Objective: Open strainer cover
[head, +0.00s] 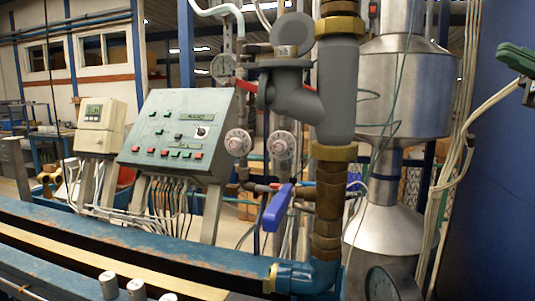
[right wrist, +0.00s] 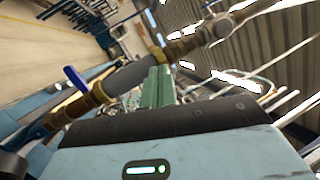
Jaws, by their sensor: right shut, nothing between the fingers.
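The grey strainer (head: 290,92) branches off the left side of a thick grey vertical pipe, between brass collars. At its top is a flat round flange, with a grey disc, seemingly the cover (head: 292,28), standing upright above it. A brass-coloured part sits between them; I cannot tell how the disc is attached. My right gripper (head: 517,58) has green fingers and is at the far right edge, well apart from the strainer. In the right wrist view its fingers (right wrist: 157,75) are together and empty, with the grey pipe (right wrist: 130,75) beyond them. My left gripper is not in view.
A blue valve lever (head: 277,208) sticks out left below the strainer. A red lever (head: 246,86) is close to its left. A control box (head: 177,136) and round dials stand further left. A silver tank (head: 405,90) and hanging cables (head: 458,140) lie between pipe and right gripper.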

